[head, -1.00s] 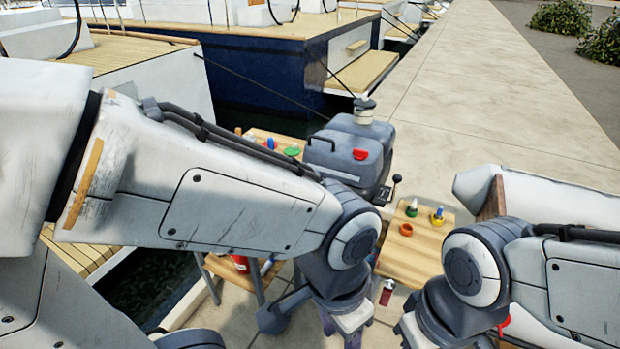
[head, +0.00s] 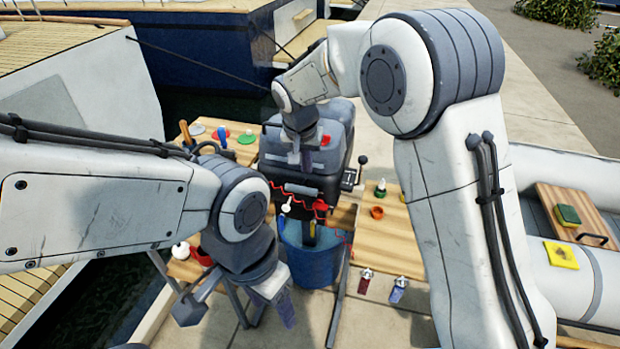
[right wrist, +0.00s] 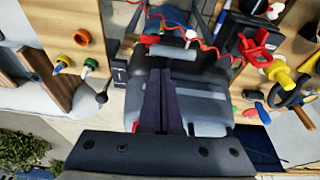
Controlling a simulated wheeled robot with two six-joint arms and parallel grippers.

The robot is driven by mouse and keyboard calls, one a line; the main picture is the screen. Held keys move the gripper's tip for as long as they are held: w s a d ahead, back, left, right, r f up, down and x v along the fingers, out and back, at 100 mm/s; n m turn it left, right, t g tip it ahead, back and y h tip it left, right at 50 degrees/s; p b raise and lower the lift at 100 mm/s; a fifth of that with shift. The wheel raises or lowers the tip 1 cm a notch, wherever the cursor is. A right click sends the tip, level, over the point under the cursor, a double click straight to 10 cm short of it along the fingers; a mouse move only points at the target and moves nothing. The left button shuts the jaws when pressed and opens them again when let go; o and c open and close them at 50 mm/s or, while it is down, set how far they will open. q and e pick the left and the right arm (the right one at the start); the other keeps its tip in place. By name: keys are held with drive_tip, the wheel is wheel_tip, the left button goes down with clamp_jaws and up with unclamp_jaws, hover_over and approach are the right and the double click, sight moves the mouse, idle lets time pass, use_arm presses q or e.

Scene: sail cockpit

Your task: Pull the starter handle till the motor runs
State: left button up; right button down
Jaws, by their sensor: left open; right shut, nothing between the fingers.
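The grey outboard motor (head: 273,147) stands upright in the middle of the head view. A short grey bar (head: 303,189), which looks like the starter handle, lies across its front; it also shows in the right wrist view (right wrist: 172,53). My right gripper (head: 302,160) is shut and empty in front of the cowl, pointing down. In the right wrist view its fingertips (right wrist: 159,72) lie just short of the bar; whether they touch anything I cannot tell. My left gripper (head: 287,312) is open and empty, low in front of the blue bucket, away from the motor.
A red coiled cord (head: 283,202) hangs across the motor's front. A blue bucket (head: 312,266) stands below. A black lever (head: 360,170) sticks out at the motor's right. Wooden boards with small items flank it. A pale dinghy (head: 585,290) lies at the right.

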sight(311, 182)
use_arm(q)
drive_tip(key=shift+r+p, duration=0.7)
use_arm(e)
drive_tip(key=shift+m, duration=0.3)
drive_tip(key=x, duration=0.3)
drive_tip(key=w+x, duration=0.1)
drive_tip(key=x, duration=0.7)
drive_tip(key=shift+w+d+r, duration=0.1)
drive_tip(key=shift+w+d, duration=0.1)
drive_tip(key=shift+w, duration=0.25)
